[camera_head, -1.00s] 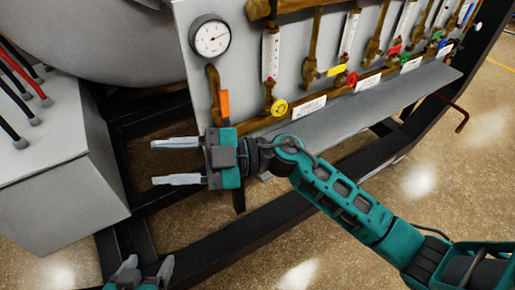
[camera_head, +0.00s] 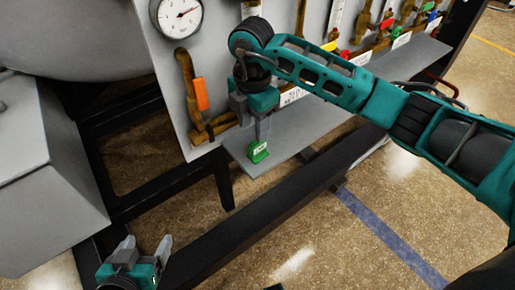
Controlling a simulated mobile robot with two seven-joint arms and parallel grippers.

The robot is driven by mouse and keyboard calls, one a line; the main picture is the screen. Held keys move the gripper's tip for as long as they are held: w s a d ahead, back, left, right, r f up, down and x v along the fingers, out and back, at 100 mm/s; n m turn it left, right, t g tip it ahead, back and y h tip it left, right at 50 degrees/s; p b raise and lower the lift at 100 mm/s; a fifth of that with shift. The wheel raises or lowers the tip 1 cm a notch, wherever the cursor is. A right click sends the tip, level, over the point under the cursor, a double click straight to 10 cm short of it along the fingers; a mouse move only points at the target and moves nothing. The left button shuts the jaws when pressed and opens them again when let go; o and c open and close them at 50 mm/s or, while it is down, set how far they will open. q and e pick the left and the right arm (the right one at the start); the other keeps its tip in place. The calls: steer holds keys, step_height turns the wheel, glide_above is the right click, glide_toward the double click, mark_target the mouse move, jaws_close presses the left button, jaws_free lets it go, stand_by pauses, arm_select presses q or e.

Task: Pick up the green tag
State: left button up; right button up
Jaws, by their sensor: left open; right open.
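The green tag (camera_head: 257,153), with small pale markings on it, is on the grey shelf (camera_head: 290,140) below the valve panel. My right gripper (camera_head: 262,130) points down right at the tag, with its fingers just above or beside the tag's upper part. It is open; I cannot tell whether the fingers touch the tag or stand around it. My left gripper (camera_head: 148,252) is at the bottom left, low over the floor, open and empty, its fingers pointing up in the picture.
The panel (camera_head: 226,40) carries a round gauge (camera_head: 180,16), an orange-handled valve (camera_head: 199,93) and several more valves. A black frame beam (camera_head: 270,215) runs below the shelf. A grey cabinet (camera_head: 40,190) stands at left.

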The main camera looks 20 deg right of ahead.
mark_target(254, 143)
step_height(254, 143, down, 3)
steer(key=shift+r, duration=0.1)
steer(key=f, duration=0.1)
steer(key=f+b, duration=0.1)
steer(key=f, duration=0.3)
steer(key=shift+s+f, duration=0.1)
steer(key=shift+s, duration=0.15)
jaws_close()
